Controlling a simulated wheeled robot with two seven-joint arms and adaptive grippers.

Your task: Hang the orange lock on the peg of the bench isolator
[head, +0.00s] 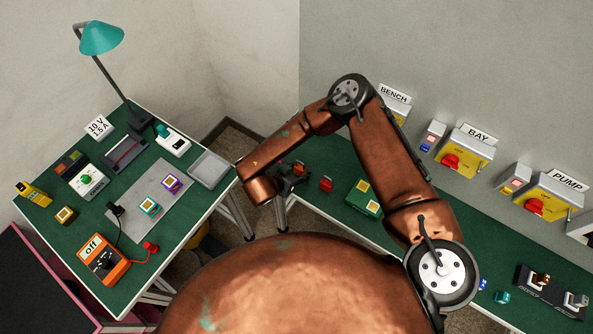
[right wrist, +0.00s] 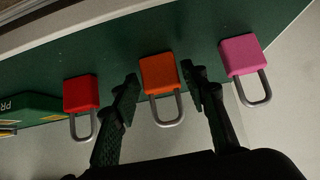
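The orange lock (right wrist: 158,75) lies on the green bench, its grey shackle toward my right gripper (right wrist: 160,72). The gripper's two dark fingers stand open on either side of it, with a visible gap at each side. In the head view, the right gripper (head: 291,178) is at the left end of the bench, and the orange lock (head: 300,168) shows partly beside it. The bench isolator (head: 401,110) is on the back wall under the BENCH sign (head: 394,93). My right arm hides most of it, and its peg cannot be seen. My left gripper is not in view.
A red lock (right wrist: 81,94) and a pink lock (right wrist: 240,56) flank the orange one closely. A green box (head: 363,199) with yellow labels stands to the right. The bay isolator (head: 466,152) and pump isolator (head: 546,198) follow along the wall.

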